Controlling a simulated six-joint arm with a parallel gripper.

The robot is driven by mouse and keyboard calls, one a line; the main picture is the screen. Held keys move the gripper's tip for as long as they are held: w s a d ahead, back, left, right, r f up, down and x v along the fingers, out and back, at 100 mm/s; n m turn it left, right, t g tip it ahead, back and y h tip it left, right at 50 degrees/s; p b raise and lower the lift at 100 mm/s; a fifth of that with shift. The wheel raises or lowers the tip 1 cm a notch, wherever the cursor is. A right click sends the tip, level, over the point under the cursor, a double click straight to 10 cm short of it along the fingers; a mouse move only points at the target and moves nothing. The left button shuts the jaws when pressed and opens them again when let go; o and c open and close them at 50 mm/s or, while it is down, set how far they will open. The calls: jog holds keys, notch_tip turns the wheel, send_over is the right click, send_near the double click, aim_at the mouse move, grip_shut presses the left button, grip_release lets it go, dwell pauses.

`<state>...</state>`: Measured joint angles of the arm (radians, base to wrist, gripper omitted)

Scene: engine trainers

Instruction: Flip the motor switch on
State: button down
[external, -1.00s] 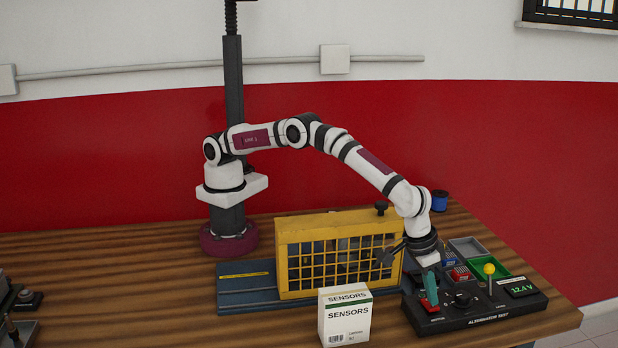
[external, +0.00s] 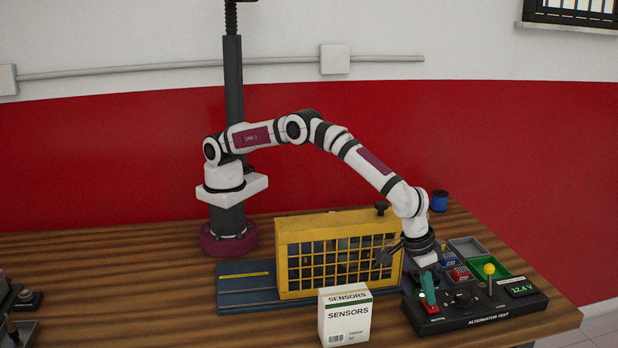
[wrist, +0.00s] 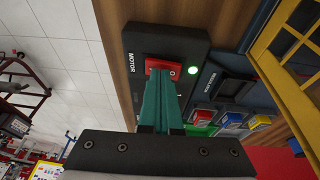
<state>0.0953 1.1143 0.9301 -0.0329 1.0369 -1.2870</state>
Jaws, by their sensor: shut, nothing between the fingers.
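The motor switch is a red rocker (wrist: 164,67) in a black housing with a MOTOR label, seen in the wrist view; its "0" mark shows. It sits at the left end of the black alternator test panel (external: 492,316). A green lamp (wrist: 193,70) beside it is lit, and this lamp also shows as a bright dot in the external view (external: 421,295). My gripper (external: 430,303), with teal fingers, is shut and empty, pointing down at the rocker. Its fingertips (wrist: 160,74) cover part of the rocker and seem to touch it or lie very close.
A yellow mesh guard (external: 337,255) stands just left of my gripper. A white SENSORS box (external: 346,318) stands in front of it. The panel carries a black knob (external: 463,298), a yellow-topped lever (external: 489,270) and a 12.4 V display (external: 522,289). Bins lie behind the panel.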

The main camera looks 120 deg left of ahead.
dwell(0.3)
jog(key=d+r, duration=0.3)
jog(key=r, duration=1)
jog(key=shift+d+r, duration=0.2)
jog(key=shift+d, duration=0.2)
jog(key=shift+s, duration=0.1)
jog(key=s+a+r+m+g, duration=0.1)
jog(key=s+a+r+m, duration=0.15)
jog(key=s, duration=0.55)
jog(key=s+a+r+m, duration=0.2)
jog(key=s+r+m, duration=0.15)
jog(key=s, duration=0.45)
jog(key=s+a+r+m+g, duration=0.15)
jog(key=s+r, duration=0.25)
jog(key=s, duration=0.4)
jog(key=s+a+f+m, duration=0.1)
jog(key=s+f+m, duration=0.2)
jog(key=s, duration=0.8)
jog(key=s+a+f+m, duration=0.1)
jog(key=s+f+m, duration=0.2)
jog(key=s, duration=0.8)
jog(key=shift+s+a+f+m, duration=0.25)
jog(key=shift+s+a+m, duration=0.05)
jog(key=shift+m, duration=0.25)
